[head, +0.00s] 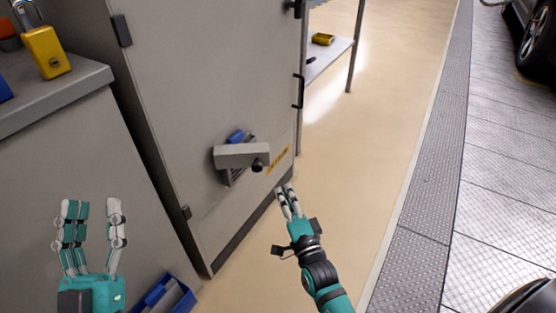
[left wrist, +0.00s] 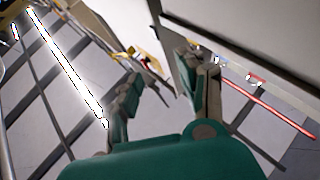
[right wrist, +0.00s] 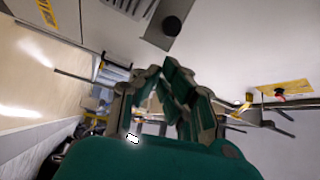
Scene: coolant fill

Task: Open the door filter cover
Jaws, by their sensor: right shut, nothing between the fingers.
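The grey cabinet door (head: 215,85) stands in the middle of the head view. Low on it, the grey filter cover (head: 240,151) juts out from the door face, with a dark round knob (head: 259,165) at its right end. Something blue and a dark slotted part show behind and below it. The knob also shows in the right wrist view (right wrist: 172,25). My right gripper (head: 287,192) is shut and empty, below and right of the knob, apart from it. My left gripper (head: 94,208) is open and empty, left of the door, before the grey side cabinet.
A yellow label (head: 278,160) is on the door beside the cover. A blue bin (head: 165,295) stands on the floor below. A yellow padlock-like object (head: 46,52) sits on the left counter (head: 60,95). The beige floor (head: 385,110) right of the door is clear.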

